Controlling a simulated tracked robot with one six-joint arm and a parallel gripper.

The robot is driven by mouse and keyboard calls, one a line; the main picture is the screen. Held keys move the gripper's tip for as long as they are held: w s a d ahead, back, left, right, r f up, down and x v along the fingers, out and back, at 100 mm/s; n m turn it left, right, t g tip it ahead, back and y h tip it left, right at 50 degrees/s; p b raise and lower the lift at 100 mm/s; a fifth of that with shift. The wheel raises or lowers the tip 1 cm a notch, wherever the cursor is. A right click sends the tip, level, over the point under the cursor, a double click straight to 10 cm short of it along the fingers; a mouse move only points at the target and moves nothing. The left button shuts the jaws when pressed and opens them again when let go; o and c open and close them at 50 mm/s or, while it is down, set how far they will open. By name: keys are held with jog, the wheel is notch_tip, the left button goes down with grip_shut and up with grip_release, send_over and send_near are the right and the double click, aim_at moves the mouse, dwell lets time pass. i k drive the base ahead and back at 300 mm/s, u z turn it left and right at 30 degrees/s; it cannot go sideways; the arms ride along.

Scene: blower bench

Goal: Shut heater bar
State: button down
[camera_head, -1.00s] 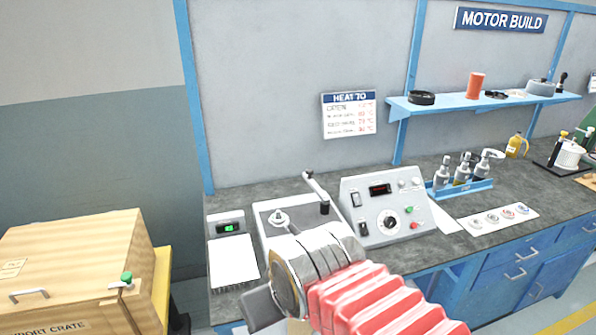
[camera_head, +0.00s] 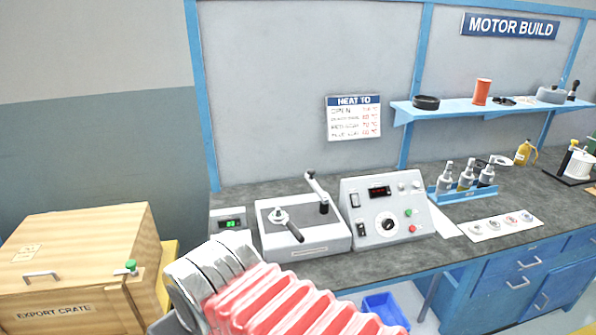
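The heater (camera_head: 305,239) is a pale grey box on the bench. Its metal bar (camera_head: 316,187) stands at the right rear of the box and slants up toward the back left, clear of the round metal piece (camera_head: 280,217) on the left of the top. A dark handle (camera_head: 293,231) lies across the top beside that piece. A control panel (camera_head: 385,212) with a lit red display stands at the right. My arm's silver wrist and red bellows fill the lower middle, in front of the bench. Only a grey part of my gripper (camera_head: 168,322) shows at the bottom edge; its fingertips are hidden.
A small meter (camera_head: 229,224) with a green display is left of the heater. A wooden export crate (camera_head: 75,255) stands at the left. Bottles in a blue rack (camera_head: 463,194) and a white parts card (camera_head: 498,227) lie to the right. A blue bin (camera_head: 385,306) is below.

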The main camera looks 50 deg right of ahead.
aim_at(316, 183)
jog(key=u, duration=1.95)
jog(key=k, duration=0.9)
jog(key=z, duration=1.85)
